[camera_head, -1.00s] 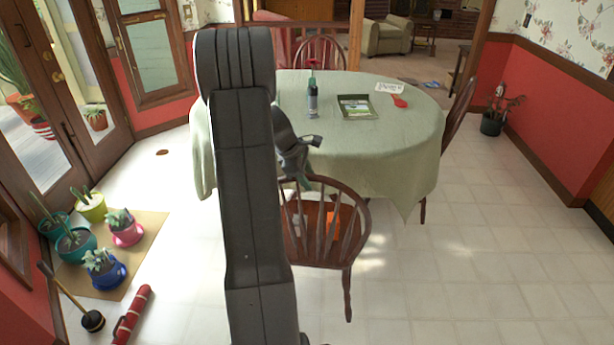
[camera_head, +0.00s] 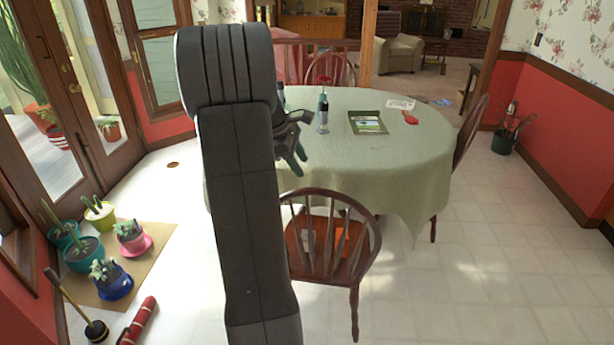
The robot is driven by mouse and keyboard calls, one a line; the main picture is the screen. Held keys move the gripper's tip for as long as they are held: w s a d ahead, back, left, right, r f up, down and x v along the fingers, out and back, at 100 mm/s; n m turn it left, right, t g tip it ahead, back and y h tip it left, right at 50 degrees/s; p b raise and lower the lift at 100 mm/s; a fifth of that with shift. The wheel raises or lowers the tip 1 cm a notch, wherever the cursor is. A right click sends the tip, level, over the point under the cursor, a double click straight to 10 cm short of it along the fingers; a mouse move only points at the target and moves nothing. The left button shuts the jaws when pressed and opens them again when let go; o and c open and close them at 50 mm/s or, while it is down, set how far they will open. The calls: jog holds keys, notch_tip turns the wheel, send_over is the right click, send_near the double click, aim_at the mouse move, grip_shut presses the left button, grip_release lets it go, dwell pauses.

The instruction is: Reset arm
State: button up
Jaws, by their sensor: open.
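My dark arm (camera_head: 240,190) stands up in the middle of the view, bent at the top, and hides part of the table's left side. My gripper (camera_head: 296,163) shows just right of the arm, pointing down, open, with green-grey fingers. Nothing is seen in it. In the picture it lies in front of the near left part of the table with the pale green cloth (camera_head: 400,165), above the chair back. Its exact distance from the cloth cannot be told.
Potted plants (camera_head: 112,280) stand left.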

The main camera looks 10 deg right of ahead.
aim_at(316, 193)
jog(key=shift+v, duration=0.8)
jog(key=shift+d+f, duration=0.1)
jog(key=p+x, duration=0.1)
jog(key=x, duration=1.2)
jog(key=shift+d+f, duration=0.15)
jog(key=shift+f, duration=0.2)
jog(key=shift+s, duration=0.15)
jog(key=shift+s+a, duration=0.25)
jog(key=shift+s, duration=0.05)
jog(key=shift+s+r, duration=0.1)
